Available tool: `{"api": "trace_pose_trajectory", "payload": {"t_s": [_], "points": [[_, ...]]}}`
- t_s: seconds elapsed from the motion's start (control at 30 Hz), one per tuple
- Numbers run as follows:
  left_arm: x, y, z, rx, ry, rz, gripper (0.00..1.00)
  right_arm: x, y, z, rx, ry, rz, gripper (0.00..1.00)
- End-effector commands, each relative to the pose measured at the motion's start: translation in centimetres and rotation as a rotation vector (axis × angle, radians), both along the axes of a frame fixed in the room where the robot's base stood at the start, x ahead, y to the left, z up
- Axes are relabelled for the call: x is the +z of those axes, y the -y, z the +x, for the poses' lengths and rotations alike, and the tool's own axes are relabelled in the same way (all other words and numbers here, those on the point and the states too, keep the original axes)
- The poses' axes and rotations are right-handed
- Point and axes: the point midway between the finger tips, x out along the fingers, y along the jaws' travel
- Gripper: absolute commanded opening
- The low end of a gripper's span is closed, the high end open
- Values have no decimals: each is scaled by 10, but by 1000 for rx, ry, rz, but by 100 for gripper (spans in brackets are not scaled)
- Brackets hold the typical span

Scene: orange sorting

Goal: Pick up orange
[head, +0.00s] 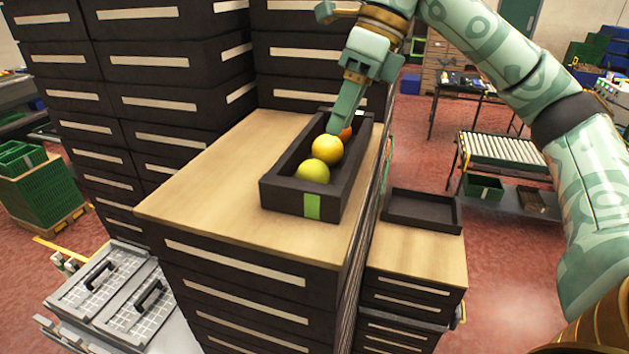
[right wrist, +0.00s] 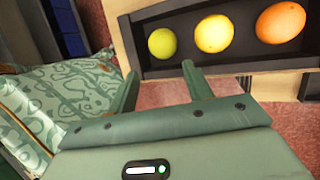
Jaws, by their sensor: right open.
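Three round fruits sit in a row in a dark crate (head: 272,192) on the cabinet top. The orange one (head: 346,134) is at the far end, partly hidden by my gripper. A yellow-orange one (head: 327,150) is in the middle and a yellow-green one (head: 313,171) is nearest. In the right wrist view the orange fruit (right wrist: 281,22) is at the upper right, beyond the yellow one (right wrist: 214,32) and the green one (right wrist: 161,43). My right gripper (head: 345,112) is over the crate's far part in the head view. Its fingers (right wrist: 160,82) are apart and empty. My left gripper is out of view.
The wooden cabinet top (head: 215,165) left of the crate is clear. Tall dark drawer stacks (head: 165,60) stand behind and left. An empty dark tray (head: 422,211) rests on a lower cabinet at the right. A roller conveyor (head: 505,150) stands farther back.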

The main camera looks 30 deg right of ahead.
Motion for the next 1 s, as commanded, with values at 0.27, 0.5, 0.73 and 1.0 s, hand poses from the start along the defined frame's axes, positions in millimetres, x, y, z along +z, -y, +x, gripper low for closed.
{"api": "trace_pose_trajectory", "payload": {"t_s": [0.27, 0.5, 0.73, 1.0], "points": [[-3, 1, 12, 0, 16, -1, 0, -31, -15, 2, 1, 0, 1, 51], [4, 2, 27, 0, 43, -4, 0, -63, -29, 4, 3, -3, 0, 51], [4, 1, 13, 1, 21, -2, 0, -78, -35, 5, -1, 1, 1, 51], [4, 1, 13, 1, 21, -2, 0, -78, -35, 5, -1, 1, 1, 22]]}}
